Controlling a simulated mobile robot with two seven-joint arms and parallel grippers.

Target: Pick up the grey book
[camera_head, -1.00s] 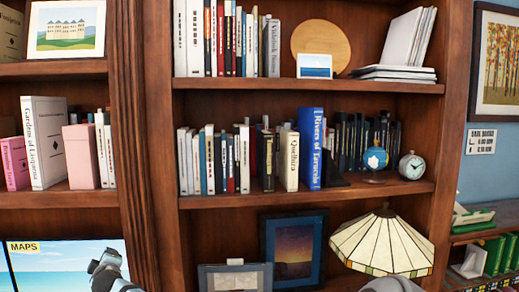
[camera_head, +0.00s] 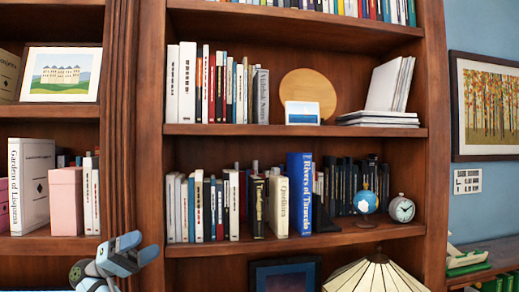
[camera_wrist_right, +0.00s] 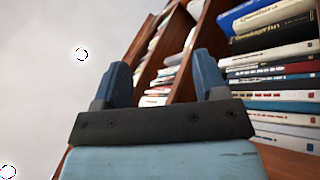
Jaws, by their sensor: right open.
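A grey book (camera_head: 262,96) stands upright at the right end of the book row on the upper middle shelf, beside the round wooden board. My right gripper (camera_head: 139,247) is low at the left in the head view, in front of the wooden upright. It is open, with nothing between its fingers, and well apart from the grey book. In the right wrist view, the open gripper (camera_wrist_right: 163,78) has shelves behind it and a row of books at its right. I cannot tell whether the grey book is among them. My left gripper is not in view.
The shelf below holds more books, including a blue book (camera_head: 300,192), a small globe (camera_head: 365,202) and a clock (camera_head: 402,209). A round wooden board (camera_head: 308,92) and a small picture (camera_head: 302,113) stand right of the grey book. A lampshade (camera_head: 375,275) rises at the bottom.

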